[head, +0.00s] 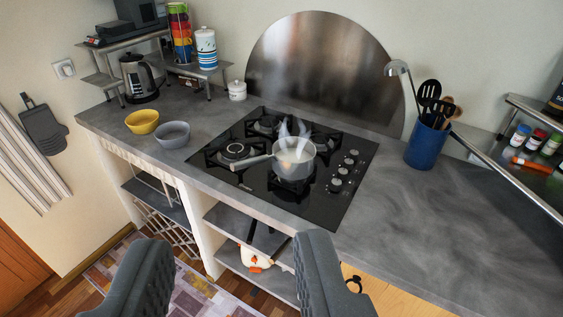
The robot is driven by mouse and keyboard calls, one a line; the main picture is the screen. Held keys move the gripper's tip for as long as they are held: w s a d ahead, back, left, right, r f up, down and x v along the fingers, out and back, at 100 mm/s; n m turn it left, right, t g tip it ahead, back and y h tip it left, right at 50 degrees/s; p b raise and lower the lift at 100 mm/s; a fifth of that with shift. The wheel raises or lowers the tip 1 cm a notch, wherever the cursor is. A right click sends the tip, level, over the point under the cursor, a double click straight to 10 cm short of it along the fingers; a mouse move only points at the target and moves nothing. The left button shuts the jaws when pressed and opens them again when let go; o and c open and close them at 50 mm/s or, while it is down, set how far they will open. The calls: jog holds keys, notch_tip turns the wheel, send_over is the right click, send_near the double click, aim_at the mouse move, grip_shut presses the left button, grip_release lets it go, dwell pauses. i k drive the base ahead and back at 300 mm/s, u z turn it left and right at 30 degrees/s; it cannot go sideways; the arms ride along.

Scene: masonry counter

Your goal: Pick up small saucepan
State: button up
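The small saucepan (296,157) stands upright on the front burner of the black gas hob (322,206). It is light metal, with its handle (252,162) pointing left, and what looks like pale steam rises from it. My gripper (228,262) is at the bottom of the head view, its two dark grey fingers wide apart with nothing between them. It is nearer the camera than the saucepan and apart from it. The saucepan's far underside and its contents are not clear.
A yellow bowl (142,122) and a grey bowl (173,135) stand on the counter (440,215) left of the hob. A blue utensil holder (425,146) stands to the right. A kettle (139,79) and shelf are at the back left. The right counter is mostly clear.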

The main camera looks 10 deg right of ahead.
aim_at(287, 167)
jog(key=i, duration=0.95)
